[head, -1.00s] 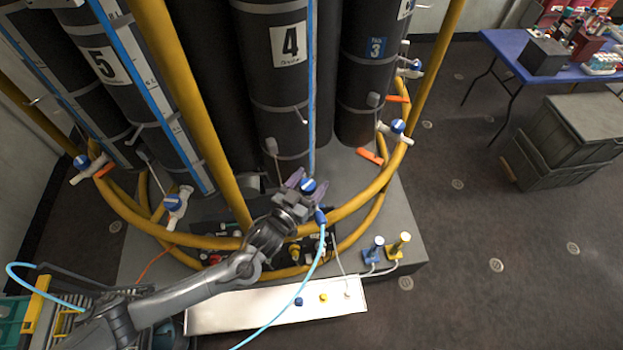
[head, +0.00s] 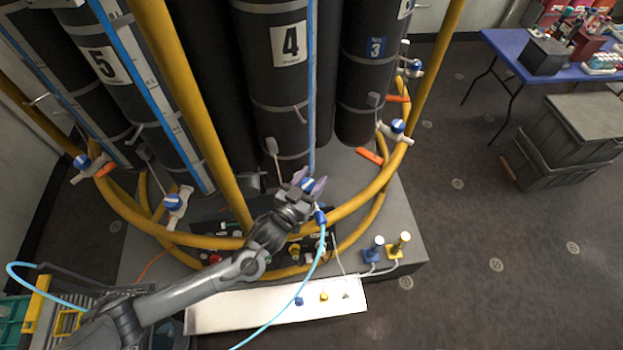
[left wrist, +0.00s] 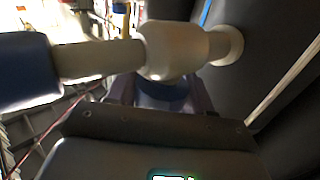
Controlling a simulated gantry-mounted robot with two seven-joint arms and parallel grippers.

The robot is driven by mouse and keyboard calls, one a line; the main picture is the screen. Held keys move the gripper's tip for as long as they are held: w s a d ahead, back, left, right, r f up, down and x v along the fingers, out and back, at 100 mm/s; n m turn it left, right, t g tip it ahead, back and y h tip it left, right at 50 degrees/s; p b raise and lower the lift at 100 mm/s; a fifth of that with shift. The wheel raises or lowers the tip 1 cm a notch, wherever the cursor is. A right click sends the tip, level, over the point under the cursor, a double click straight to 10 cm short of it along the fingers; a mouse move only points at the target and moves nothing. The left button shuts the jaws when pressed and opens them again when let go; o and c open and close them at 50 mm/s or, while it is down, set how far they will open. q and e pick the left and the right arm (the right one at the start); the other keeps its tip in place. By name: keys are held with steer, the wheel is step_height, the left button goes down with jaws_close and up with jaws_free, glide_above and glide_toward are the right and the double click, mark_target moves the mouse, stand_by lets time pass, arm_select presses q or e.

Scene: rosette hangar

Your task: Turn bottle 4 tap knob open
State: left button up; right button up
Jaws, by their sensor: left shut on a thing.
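Bottle 4 (head: 278,90) is a black cylinder with a white "4" label, standing in the middle of the rack. Its tap sits low in front of it, with a blue knob (head: 307,185) mostly covered by my left gripper (head: 312,187). My left gripper is shut on the knob, its purple-grey fingers on either side. In the left wrist view the pale tap body (left wrist: 178,48) crosses above the gripper, and the blue knob (left wrist: 160,97) shows between the fingers. A blue hose fitting (left wrist: 25,70) is at the left there. My right gripper is out of view.
A yellow ring pipe (head: 350,208) curves around the bottles close to my gripper. A light blue hose (head: 318,262) hangs below the tap. Bottle 5 (head: 125,85) and bottle 3 (head: 365,80) stand alongside. A white panel (head: 240,312) lies in front.

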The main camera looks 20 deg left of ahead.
arm_select(q)
steer(key=shift+n+y, duration=0.3)
steer(key=shift+y, duration=0.2)
steer(key=n+y, duration=0.1)
steer(key=y, duration=0.1)
steer(key=n+y, duration=0.2)
steer(key=y, duration=0.1)
steer(key=shift+a+n, duration=0.2)
steer(key=shift+n, duration=0.1)
steer(key=shift+a+n+g+y, duration=0.1)
steer(key=shift+n+g+y, duration=0.1)
steer(key=shift+n+y, duration=0.5)
steer(key=shift+a+n+g+y, duration=0.2)
steer(key=shift+n+y, duration=0.1)
steer(key=shift+y, duration=0.75)
steer(key=shift+a+n+g+y, duration=0.1)
steer(key=shift+n+g+y, duration=0.1)
steer(key=shift+n+y, duration=0.5)
steer(key=shift+s+y, duration=0.1)
steer(key=shift+y, duration=0.15)
steer(key=o, duration=1)
steer(key=shift+c, duration=0.2)
steer(key=v, duration=1.1)
steer(key=shift+b, duration=0.4)
